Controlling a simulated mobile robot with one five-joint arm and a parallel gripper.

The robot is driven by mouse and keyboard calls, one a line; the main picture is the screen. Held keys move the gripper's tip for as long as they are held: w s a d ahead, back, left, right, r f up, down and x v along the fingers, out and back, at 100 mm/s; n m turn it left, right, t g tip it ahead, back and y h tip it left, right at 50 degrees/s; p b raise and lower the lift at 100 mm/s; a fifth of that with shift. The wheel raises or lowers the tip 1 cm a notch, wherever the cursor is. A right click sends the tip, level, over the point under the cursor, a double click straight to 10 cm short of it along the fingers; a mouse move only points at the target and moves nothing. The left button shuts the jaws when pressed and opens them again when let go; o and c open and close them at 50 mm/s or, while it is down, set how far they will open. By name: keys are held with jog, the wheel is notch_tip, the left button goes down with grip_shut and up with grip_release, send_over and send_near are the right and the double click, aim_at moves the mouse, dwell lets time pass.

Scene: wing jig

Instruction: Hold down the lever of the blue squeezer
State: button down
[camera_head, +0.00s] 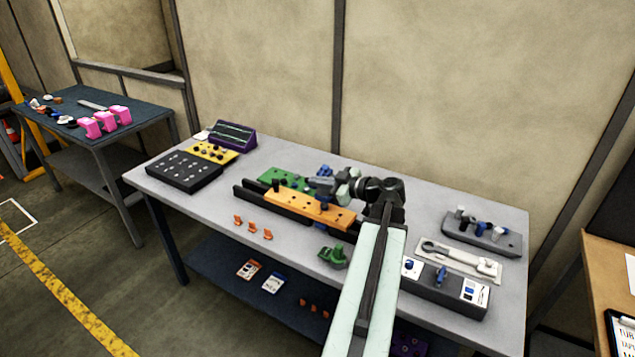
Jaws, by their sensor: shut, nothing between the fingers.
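A small blue object (324,170), which looks like the blue squeezer, is on the table at the far side of the wing jig. My arm hides part of it, and its lever cannot be made out clearly. My gripper (312,184) is shut and empty, pointing left across the jig. It appears right beside the blue object in the picture. I cannot tell whether it touches the lever.
An orange plate (290,206) lies on the dark jig rail, with a green plate (278,178) behind it. A green squeezer (333,257) and several orange clips (252,228) are in front.

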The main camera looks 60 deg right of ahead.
jog(key=shift+s+d+f, duration=0.1)
jog(key=shift+s+d, duration=0.15)
jog(key=shift+s, duration=0.05)
dwell(1.3)
notch_tip(320, 180, up, 5)
jog(key=a+p, duration=0.2)
jog(key=p, duration=0.3)
jog(key=f+p+v, duration=0.1)
jog(key=v, duration=0.8)
jog(key=shift+s, duration=0.55)
jog(key=shift+d, duration=0.1)
